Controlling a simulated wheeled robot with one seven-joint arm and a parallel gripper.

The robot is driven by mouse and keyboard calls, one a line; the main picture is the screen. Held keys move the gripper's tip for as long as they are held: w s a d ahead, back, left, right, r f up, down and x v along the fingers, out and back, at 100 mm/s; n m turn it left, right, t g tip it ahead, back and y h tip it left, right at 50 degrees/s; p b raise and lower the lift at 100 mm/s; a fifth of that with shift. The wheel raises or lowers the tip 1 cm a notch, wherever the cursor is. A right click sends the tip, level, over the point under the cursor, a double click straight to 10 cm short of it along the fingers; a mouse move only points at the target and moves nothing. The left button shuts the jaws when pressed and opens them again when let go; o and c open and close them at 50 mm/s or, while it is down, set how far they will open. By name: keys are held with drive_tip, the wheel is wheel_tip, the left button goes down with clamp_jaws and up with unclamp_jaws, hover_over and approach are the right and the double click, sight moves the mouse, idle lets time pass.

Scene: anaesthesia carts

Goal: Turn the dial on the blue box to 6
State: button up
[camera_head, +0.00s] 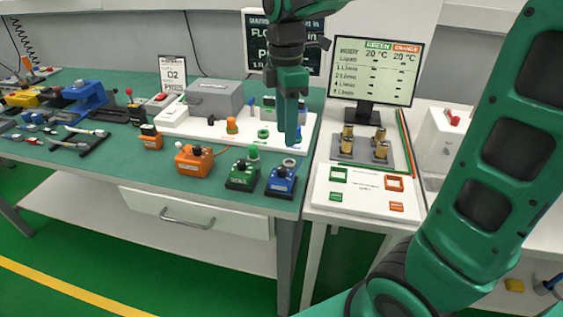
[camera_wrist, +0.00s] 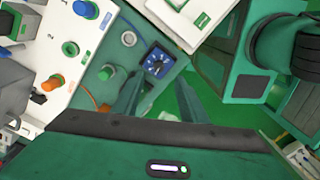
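The blue box (camera_head: 281,183) stands near the front edge of the green table, at its right end. In the wrist view the blue box (camera_wrist: 148,52) shows a dark square face with pale marks and a blue dial (camera_wrist: 156,62) in its middle. The marks are too small to read, so I cannot tell the dial's setting. My gripper (camera_head: 292,143) points down above and slightly behind the blue box in the head view. In the wrist view its two fingers (camera_wrist: 158,82) are apart with nothing between them, and the dial shows just beyond their tips.
A green box (camera_head: 243,175) stands close left of the blue box, with an orange box (camera_head: 194,158) farther left. A white board (camera_head: 205,128) with coloured knobs lies behind. A monitor (camera_head: 376,70) and a white stand (camera_head: 350,205) are to the right.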

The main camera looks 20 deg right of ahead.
sight(283, 168)
drive_tip(key=shift+n, duration=0.4)
drive_tip(key=f, duration=1)
drive_tip(key=shift+a+f, duration=0.4)
clamp_jaws()
drive_tip(key=shift+s+d, duration=0.1)
drive_tip(key=shift+d, duration=0.05)
